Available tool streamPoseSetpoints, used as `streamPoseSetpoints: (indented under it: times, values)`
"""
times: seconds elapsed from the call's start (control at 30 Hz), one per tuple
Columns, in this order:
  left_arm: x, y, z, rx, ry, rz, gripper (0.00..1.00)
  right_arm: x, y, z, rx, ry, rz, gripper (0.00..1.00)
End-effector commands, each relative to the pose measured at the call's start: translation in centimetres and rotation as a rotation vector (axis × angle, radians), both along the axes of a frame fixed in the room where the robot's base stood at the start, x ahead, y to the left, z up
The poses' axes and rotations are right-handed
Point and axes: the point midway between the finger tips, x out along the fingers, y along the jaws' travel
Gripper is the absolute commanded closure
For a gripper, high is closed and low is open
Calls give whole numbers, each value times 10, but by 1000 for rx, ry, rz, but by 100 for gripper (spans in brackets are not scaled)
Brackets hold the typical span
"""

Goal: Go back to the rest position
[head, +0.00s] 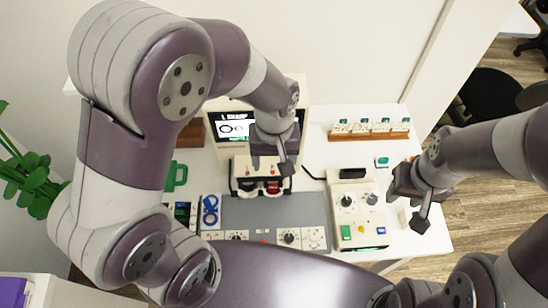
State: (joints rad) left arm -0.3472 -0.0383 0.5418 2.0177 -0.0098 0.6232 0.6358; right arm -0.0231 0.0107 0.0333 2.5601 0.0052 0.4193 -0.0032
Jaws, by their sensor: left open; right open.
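My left gripper (272,168) hangs over the back middle of the white table, in front of the lit screen (232,126) and above a black-and-white device with red parts (247,186). It hides part of both. Its jaws are open and I see nothing held in them. My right gripper (408,208) is over the right side of the table, just right of a white control box with dark knobs (359,205). It is open and appears empty. Whether either gripper touches anything below it is hard to tell from above.
A grey mat (270,212) with white dial panels along its front lies mid-table. Blue ring-shaped handles (210,208) and a green mug-like item (176,175) are on the left. A wooden rack (368,135) stands at the back right. A green plant (32,183) is at far left.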

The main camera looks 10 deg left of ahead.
Motion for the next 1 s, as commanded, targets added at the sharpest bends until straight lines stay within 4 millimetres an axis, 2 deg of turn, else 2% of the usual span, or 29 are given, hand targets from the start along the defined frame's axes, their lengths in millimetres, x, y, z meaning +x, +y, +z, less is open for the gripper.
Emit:
streamPoseSetpoints:
  times: [0.57, 0.67, 0.73, 0.8, 0.9, 1.0]
  values:
    - [0, 0, 1, 1, 1, -5, 32, 0, 0, 0, 0, 0, 0, 57]
    - [-3, 1, -3, -4, -8, -150, 32, 0, 0, 0, 0, 0, 0, 57]
    - [-15, 16, 2, -9, -36, -327, 32, 0, 0, 0, 0, 0, 0, 57]
    - [-24, 42, 9, -8, -71, -409, 32, 0, 0, 0, 0, 0, 0, 57]
    - [-36, 74, 17, 2, -104, -383, 32, 0, 0, 0, 0, 0, 0, 57]
    - [-33, 90, 22, 7, -121, -308, 32, 0, 0, 0, 0, 0, 0, 57]
